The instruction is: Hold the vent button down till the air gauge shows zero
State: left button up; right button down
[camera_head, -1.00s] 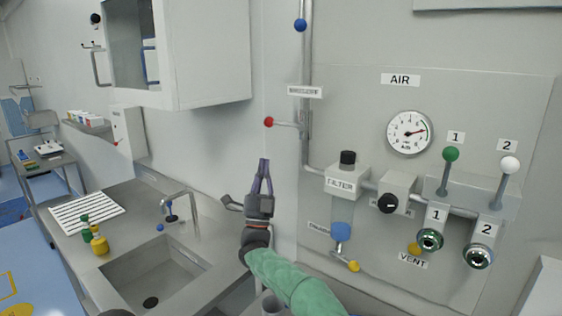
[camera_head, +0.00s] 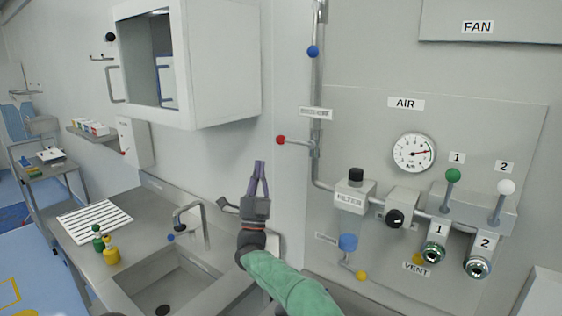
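The round white air gauge (camera_head: 414,153) is on the wall panel under the AIR label. The yellow vent button (camera_head: 418,259) is low on the panel, partly covered in this view by the VENT label (camera_head: 416,269) and the pipework. My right gripper (camera_head: 259,164) points up, left of the panel and well apart from the button. Its purple fingers look together, with nothing between them. My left gripper is not in view.
Green (camera_head: 453,175) and white (camera_head: 506,187) knobbed levers stand above two outlets (camera_head: 434,252), right of the button. A filter block (camera_head: 351,198), black knob (camera_head: 395,218) and blue bowl (camera_head: 348,242) are left of it. A sink (camera_head: 165,280) and tap are at the lower left.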

aim_at(416, 258)
jog(key=k+j, duration=0.15)
jog(key=j, duration=0.2)
jog(key=k+j, duration=0.15)
jog(key=j, duration=0.2)
jog(key=k+j, duration=0.15)
jog(key=j, duration=0.25)
